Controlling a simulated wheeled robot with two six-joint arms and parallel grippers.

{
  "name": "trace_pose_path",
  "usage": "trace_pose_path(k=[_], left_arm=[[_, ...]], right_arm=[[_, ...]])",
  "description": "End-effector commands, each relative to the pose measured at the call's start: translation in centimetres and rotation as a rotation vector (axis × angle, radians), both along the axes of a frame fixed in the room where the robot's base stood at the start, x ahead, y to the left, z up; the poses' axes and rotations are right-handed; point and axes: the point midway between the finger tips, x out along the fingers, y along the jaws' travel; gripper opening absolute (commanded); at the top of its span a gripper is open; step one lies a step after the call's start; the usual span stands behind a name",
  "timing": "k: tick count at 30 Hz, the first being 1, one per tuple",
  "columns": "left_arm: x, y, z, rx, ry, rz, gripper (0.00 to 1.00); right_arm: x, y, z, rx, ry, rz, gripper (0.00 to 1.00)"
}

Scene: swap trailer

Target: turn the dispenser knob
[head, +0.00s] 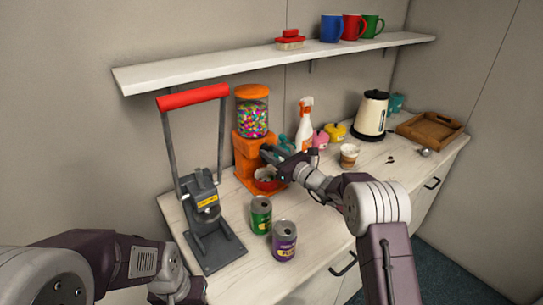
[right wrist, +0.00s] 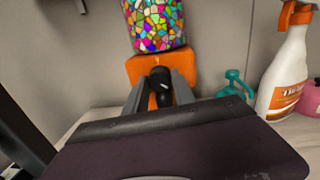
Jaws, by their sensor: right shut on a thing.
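The orange candy dispenser (head: 241,150) stands on the counter, with a clear globe of coloured candy (head: 252,118) under an orange lid. In the right wrist view its orange body (right wrist: 147,68) is straight ahead below the globe (right wrist: 157,25). My right gripper (head: 268,158) is at the front of the dispenser. In the right wrist view its fingers (right wrist: 160,88) are shut on the dark dispenser knob (right wrist: 161,79), which is partly hidden between them. My left arm shows at the lower left of the head view, but its gripper is not visible.
A can crusher (head: 208,215) with a red handle stands left of the dispenser. Green (head: 261,214) and purple (head: 284,240) cans stand in front. A spray bottle (head: 305,124), kettle (head: 372,114), cup (head: 349,156) and wooden tray (head: 430,129) are to the right. A shelf (head: 220,68) hangs above.

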Motion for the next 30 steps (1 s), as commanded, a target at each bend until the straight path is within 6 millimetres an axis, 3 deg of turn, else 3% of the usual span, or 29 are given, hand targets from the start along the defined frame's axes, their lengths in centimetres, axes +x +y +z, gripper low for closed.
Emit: trace_pose_path(k=[15, 30], left_arm=[[0.0, 0.0, -1.5, 0.0, 0.0, 0.0, 0.0], [0.0, 0.0, -1.7, 0.0, 0.0, 0.0, 0.0]], right_arm=[[0.0, 0.0, -0.1, 0.274, 0.181, 0.001, 0.0], [0.0, 0.0, -0.1, 0.338, 0.225, 0.001, 0.0]])
